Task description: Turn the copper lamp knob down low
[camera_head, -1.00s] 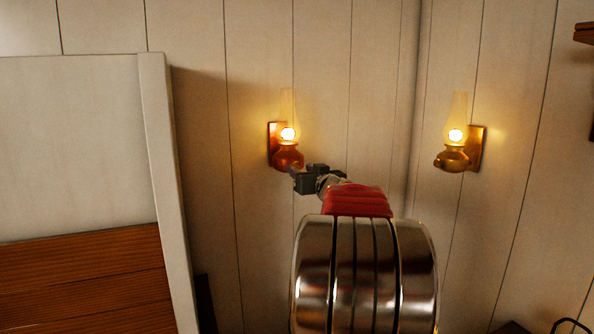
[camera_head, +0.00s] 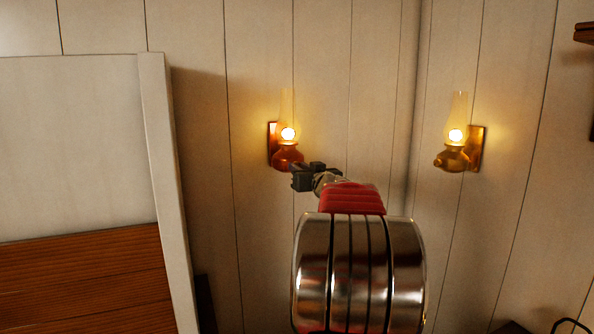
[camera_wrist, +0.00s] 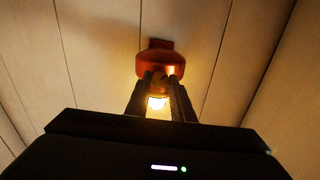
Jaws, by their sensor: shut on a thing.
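The copper lamp (camera_head: 286,157) hangs on the back wall left of the corner, with a glass chimney and a lit flame. My gripper (camera_head: 297,172) is at the lower front of its round copper body. The body also shows in the wrist view (camera_wrist: 157,62), just beyond the tips of my gripper (camera_wrist: 159,82). The fingers are nearly together, shut on the lamp's knob. The knob itself is hidden by the fingers. A bright glow shows between the fingers lower in the wrist view.
A second, brass lamp (camera_head: 453,157) is lit on the right wall. A white panel with a post (camera_head: 165,190) and brown wooden boards (camera_head: 80,275) stand at the left. A dark wooden shelf edge (camera_head: 585,33) juts in at the upper right. The wall between the lamps is clear.

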